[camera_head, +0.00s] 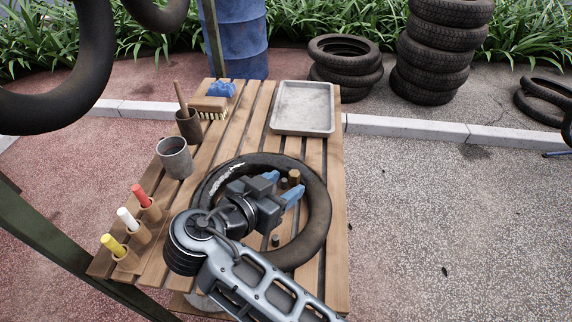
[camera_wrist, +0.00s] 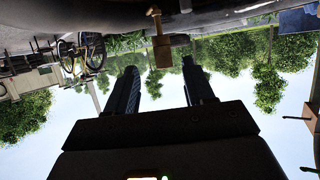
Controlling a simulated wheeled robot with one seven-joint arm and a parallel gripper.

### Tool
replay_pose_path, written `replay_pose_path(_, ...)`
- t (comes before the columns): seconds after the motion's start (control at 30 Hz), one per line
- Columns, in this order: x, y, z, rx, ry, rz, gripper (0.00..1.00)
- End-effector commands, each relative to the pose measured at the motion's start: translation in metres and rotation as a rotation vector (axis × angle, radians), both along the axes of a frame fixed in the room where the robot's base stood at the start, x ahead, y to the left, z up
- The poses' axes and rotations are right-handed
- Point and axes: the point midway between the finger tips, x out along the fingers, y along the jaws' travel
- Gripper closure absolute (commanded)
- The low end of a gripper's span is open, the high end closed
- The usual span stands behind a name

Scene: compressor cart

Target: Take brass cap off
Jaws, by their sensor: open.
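The brass cap (camera_head: 294,176) is a small brown-gold cylinder at the inner right part of a black inner tube (camera_head: 318,215) lying on the slatted table. In the wrist view, which looks upside down, the brass cap (camera_wrist: 161,49) sits on a thin stem, apart from my fingertips and in line with the gap between them. My gripper (camera_head: 286,184) has blue fingertips and reaches over the tube with its jaws toward the cap. In the wrist view my gripper (camera_wrist: 161,68) is open with nothing between the fingers. Whether a finger touches the cap cannot be told from the head view.
A grey metal tray (camera_head: 303,107) lies at the table's back right. A metal cup (camera_head: 175,158), a brush (camera_head: 209,106), a blue cloth (camera_head: 221,90) and coloured sticks in wooden holders (camera_head: 126,227) line the left side.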

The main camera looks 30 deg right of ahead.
Motion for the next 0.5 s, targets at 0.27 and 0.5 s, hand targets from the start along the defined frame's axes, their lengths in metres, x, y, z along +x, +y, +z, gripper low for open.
replay_pose_path(0.27,0.013,-0.024,-0.008,-0.001,0.002,-0.001,0.47)
replay_pose_path(0.5,0.031,-0.050,-0.019,0.000,0.003,-0.002,0.47)
